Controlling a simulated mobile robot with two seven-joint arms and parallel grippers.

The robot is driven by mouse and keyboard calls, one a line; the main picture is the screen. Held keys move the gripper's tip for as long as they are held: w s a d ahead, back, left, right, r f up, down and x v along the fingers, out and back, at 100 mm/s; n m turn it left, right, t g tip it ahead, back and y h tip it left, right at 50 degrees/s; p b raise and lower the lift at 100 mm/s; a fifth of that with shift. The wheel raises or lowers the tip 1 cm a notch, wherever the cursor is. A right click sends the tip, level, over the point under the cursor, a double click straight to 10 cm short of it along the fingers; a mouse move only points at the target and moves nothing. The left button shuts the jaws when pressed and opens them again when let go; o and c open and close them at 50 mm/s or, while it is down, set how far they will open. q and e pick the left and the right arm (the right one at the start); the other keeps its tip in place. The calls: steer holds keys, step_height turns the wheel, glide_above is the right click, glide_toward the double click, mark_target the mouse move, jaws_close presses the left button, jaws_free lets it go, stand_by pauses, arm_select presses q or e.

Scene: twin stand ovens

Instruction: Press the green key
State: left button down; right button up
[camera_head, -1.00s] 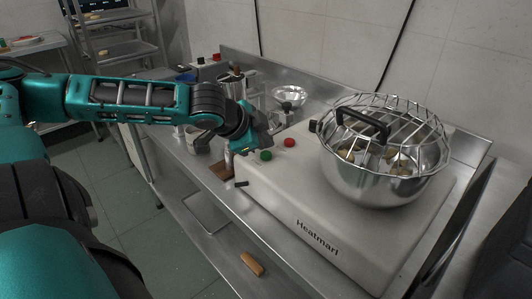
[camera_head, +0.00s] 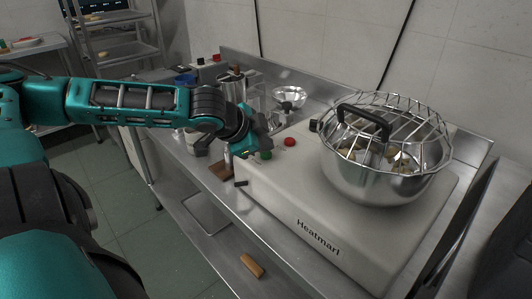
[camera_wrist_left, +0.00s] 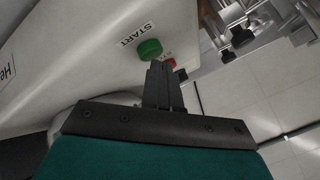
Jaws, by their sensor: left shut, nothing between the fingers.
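The green key (camera_head: 266,154) is a round button on the white Heatmari appliance (camera_head: 300,200). In the left wrist view the green key (camera_wrist_left: 149,48) sits beside the word START. The red key (camera_head: 289,141) is just to its right and also shows partly behind my fingers in the wrist view (camera_wrist_left: 171,63). My left gripper (camera_head: 262,140) is shut and empty. In the wrist view its fingertips (camera_wrist_left: 160,66) are close to the green key's edge; I cannot tell whether they touch. My right gripper is not in view.
A steel pot (camera_head: 383,172) with a wire rack (camera_head: 390,125) over it stands on the appliance. A steel bowl (camera_head: 290,95) and other vessels stand behind my left gripper. A bread-like piece (camera_head: 252,265) lies on the lower shelf (camera_head: 215,240).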

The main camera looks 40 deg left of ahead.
mark_target(263, 155)
arm_select(q)
steer(key=shift+f+b, duration=0.3)
steer(key=shift+f, duration=0.1)
steer(key=shift+r, duration=0.1)
stand_by(0.4)
steer(key=shift+r+p, duration=0.8)
steer(key=shift+p, duration=0.1)
step_height(263, 155, up, 5)
steer(key=p, duration=0.5)
steer(key=shift+r, duration=0.1)
steer(key=shift+s, duration=0.1)
stand_by(0.4)
